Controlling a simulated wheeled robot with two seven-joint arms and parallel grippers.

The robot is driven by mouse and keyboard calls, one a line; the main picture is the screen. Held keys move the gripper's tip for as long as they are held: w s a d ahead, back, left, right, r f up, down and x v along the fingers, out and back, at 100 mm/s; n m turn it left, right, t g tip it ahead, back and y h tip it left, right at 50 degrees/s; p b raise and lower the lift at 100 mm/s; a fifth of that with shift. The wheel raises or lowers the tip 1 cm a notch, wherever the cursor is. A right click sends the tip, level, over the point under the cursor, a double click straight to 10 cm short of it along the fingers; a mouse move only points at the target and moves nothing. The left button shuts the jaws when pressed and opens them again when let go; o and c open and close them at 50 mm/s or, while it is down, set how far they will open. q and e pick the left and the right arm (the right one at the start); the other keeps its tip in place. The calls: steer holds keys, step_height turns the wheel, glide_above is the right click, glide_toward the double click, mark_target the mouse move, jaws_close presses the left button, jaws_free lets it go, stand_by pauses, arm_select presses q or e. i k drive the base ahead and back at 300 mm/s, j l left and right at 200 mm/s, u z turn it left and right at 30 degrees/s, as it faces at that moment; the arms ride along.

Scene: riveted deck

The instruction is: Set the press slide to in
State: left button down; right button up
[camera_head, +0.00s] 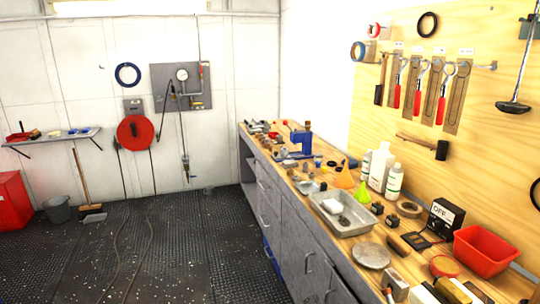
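A small blue press (301,140) stands on the wooden workbench, toward its far half. It is small in the view, and I cannot make out its slide or how far the slide is set. Neither my left nor my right gripper is in view.
The workbench (330,262) with drawers runs along the right, crowded with bottles (380,168), a metal tray (344,222), funnels and a red bin (482,250). Dark riveted floor (170,250) is open at left; a bucket (57,209) and broom stand farther back.

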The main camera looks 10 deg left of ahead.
mark_target(285, 154)
steer(key=u, duration=0.3)
steer(key=i+j+u, duration=0.25)
steer(key=i, duration=0.35)
steer(key=i+j+u, duration=0.2)
steer(key=i, duration=0.4)
steer(key=i+u, duration=0.25)
steer(key=i, duration=0.35)
